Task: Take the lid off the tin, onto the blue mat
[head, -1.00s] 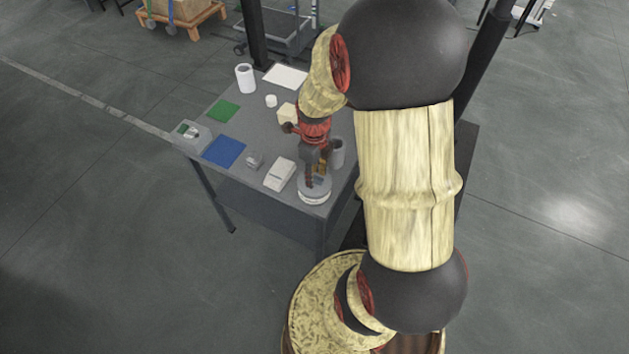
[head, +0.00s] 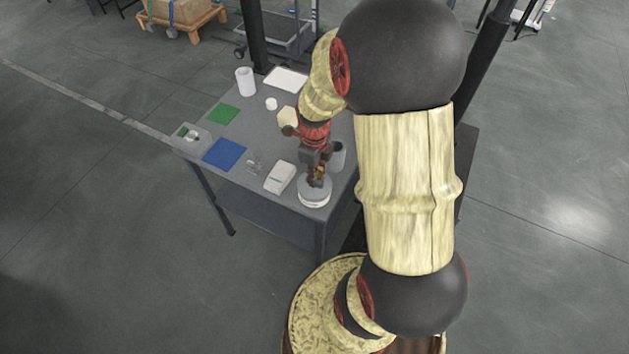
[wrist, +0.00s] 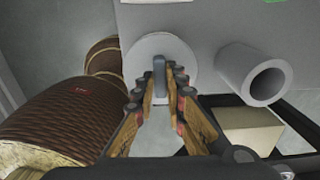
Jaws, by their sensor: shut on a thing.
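The tin (head: 314,203) is a low, round, pale can near the front right corner of the grey table. Its grey lid (head: 304,188) is on top; the wrist view shows the lid (wrist: 142,62) as a round disc with an upright grey bar handle (wrist: 159,68). My gripper (head: 317,181) is above the tin, and in the wrist view my gripper (wrist: 160,88) is shut on the handle. I see no clear gap between lid and tin. The blue mat (head: 224,153) lies flat and bare at the table's left front.
A white box (head: 280,177) and a small clear object (head: 254,164) lie between the tin and the blue mat. A beige block (head: 288,116), green mat (head: 223,114) and white cylinder (head: 245,81) are farther back.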

